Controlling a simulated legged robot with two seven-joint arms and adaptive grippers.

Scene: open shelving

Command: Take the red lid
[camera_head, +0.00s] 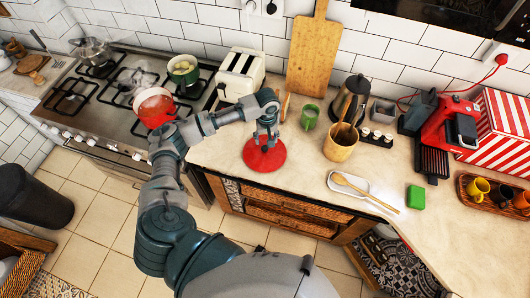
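The red lid (264,158) is a round disc at the front edge of the counter, left of the middle of the head view. My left gripper (267,142) points down over the middle of the lid, its fingertips at the lid's centre. The fingers hide the centre, so I cannot tell whether they grip a knob or only stand around it. The lid looks flat, on or very close to the counter. A red pot (154,118) with a pale rim stands on the stove, partly behind my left arm. My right gripper is not in view.
A white spoon rest (348,184) with a wooden spoon lies to the right. A green pot (183,70) is on the stove.

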